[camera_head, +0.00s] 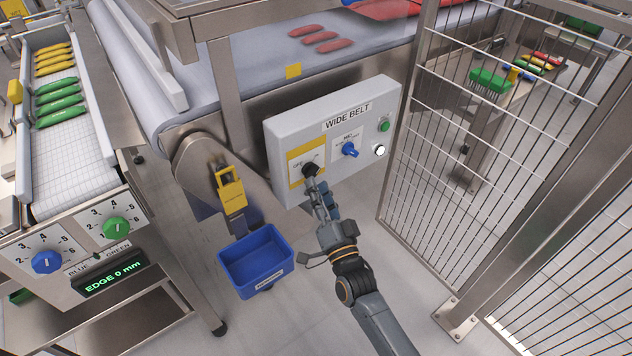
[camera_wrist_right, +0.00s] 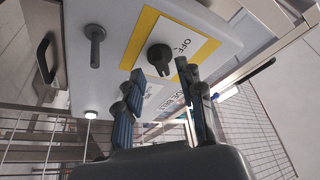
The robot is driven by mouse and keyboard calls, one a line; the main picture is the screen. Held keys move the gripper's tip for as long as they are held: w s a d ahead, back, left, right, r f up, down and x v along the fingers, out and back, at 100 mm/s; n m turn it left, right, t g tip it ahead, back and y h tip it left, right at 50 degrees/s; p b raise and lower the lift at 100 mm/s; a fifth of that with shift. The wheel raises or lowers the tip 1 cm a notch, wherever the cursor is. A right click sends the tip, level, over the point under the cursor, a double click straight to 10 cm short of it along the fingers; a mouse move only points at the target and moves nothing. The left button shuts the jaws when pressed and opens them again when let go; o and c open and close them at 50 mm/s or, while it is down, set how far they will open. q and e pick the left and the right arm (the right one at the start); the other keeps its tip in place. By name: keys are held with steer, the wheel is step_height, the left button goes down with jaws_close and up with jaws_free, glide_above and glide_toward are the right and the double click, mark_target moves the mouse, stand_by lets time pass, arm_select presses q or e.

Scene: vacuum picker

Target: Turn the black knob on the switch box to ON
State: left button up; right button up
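The switch box (camera_head: 280,128), light grey and labelled WIDE BELT, faces me below the wide belt. Its black knob (camera_head: 311,169) sits on a yellow-bordered plate at the lower left, right of the word OFF; any ON mark is hidden. The knob also shows in the right wrist view (camera_wrist_right: 159,58). My right gripper (camera_head: 315,186) is just in front of the knob, its fingertips close to it in the head view. In the wrist view its fingers (camera_wrist_right: 164,78) are spread, with the knob between and beyond them. I cannot tell whether they touch it. My left gripper is not in view.
A wire fence (camera_head: 450,130) stands close on the right. A blue bin (camera_head: 256,258) and a yellow device (camera_head: 230,188) are to the left.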

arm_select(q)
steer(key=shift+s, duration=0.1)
arm_select(e)
steer(key=v, duration=0.9)
steer(key=shift+s, duration=0.2)
steer(key=shift+f, duration=0.1)
